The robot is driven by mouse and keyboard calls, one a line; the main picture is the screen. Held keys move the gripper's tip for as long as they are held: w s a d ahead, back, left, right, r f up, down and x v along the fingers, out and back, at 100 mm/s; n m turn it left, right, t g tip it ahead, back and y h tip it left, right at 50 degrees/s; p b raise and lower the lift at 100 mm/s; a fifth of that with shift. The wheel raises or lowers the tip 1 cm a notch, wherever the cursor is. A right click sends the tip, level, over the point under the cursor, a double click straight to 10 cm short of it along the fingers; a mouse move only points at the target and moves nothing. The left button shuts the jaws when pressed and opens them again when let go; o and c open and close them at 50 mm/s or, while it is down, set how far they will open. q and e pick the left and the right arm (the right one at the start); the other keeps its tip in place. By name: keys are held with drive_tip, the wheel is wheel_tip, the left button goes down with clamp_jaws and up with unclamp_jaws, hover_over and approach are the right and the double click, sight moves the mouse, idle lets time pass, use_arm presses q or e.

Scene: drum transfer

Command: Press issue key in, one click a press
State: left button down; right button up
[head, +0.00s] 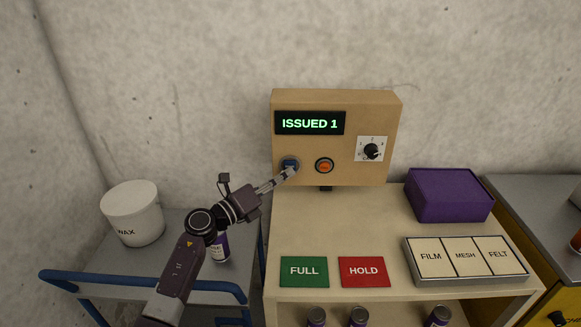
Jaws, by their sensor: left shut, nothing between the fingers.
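A tan control box (340,105) stands at the back of the beige table, with a dark display (310,123) that reads "ISSUED 1" in green. Neither key has a readable label. My left gripper (293,171) is shut and empty, its fingertips at the lower right edge of the blue key, partly covering it. I cannot tell whether they touch it or whether it is pressed in. My right gripper is not in view.
A dial (371,150) sits on the box's right side. The table holds a purple box (449,194), green FULL (304,271) and red HOLD (364,271) cards, and a FILM/MESH/FELT tray (467,278). A WAX tub (132,213) stands on the blue-railed cart at left.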

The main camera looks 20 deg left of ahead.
use_arm(q)
drive_tip(key=s+d+p, duration=0.1)
drive_tip(key=s+p, duration=0.2)
drive_tip(key=s, duration=0.3)
drive_tip(key=shift+d, duration=0.35)
idle(0.5)
